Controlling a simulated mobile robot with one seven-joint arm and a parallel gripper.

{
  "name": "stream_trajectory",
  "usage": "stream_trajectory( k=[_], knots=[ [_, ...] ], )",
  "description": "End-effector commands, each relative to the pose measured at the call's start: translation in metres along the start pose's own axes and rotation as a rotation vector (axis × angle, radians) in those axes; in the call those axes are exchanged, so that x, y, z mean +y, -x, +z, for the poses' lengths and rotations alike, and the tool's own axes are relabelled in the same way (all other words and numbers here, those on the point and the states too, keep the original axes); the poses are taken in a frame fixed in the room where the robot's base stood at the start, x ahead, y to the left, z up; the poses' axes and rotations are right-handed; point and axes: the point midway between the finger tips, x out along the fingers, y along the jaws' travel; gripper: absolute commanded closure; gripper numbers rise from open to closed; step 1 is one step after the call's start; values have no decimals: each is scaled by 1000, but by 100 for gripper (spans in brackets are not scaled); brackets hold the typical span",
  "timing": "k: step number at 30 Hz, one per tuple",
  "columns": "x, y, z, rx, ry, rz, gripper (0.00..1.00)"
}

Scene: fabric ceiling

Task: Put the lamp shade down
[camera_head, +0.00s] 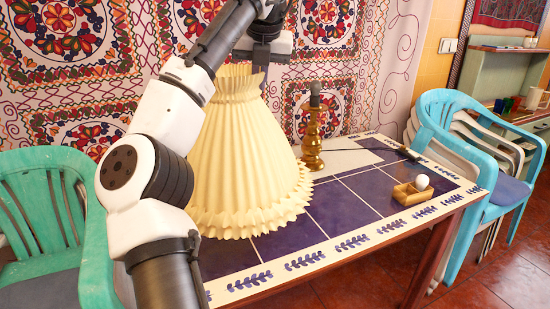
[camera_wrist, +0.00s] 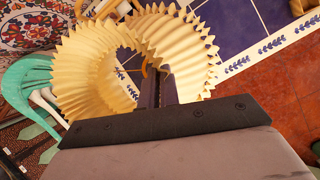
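The lamp shade (camera_head: 245,150) is cream, pleated and upright, wider at the bottom, over the left part of the blue-and-white tiled table (camera_head: 365,190). I cannot tell whether its lower edge touches the table. My gripper (camera_head: 262,58) is at its upper rim. In the wrist view the shade (camera_wrist: 85,75) shows from above as a ring, and my gripper's fingers (camera_wrist: 158,90) are close together across its near rim, seemingly pinching it. A brass lamp base (camera_head: 313,140) stands upright on the table, just right of the shade and apart from my gripper.
A small wooden box (camera_head: 412,193) with a white round object (camera_head: 422,182) is near the table's right end. A dark-tipped rod (camera_head: 405,151) lies behind it. A green chair (camera_head: 45,215) is at left, stacked blue and white chairs (camera_head: 470,150) at right. The table's middle front is clear.

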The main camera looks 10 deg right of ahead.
Motion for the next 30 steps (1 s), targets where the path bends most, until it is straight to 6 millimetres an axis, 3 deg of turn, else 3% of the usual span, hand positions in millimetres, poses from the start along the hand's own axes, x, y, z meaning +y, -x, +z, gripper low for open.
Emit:
stream_trajectory(
  k=[3, 9, 19, 25, 30],
  knots=[
    [-2, -34, -15, 0, -3, 2, 100],
    [-8, -74, -34, 0, -2, 0, 100],
    [-12, -101, -45, 0, -3, -1, 100],
    [-14, -128, -57, -1, -3, 0, 100],
    [-16, -131, -58, -2, -2, -2, 100]
  ],
)
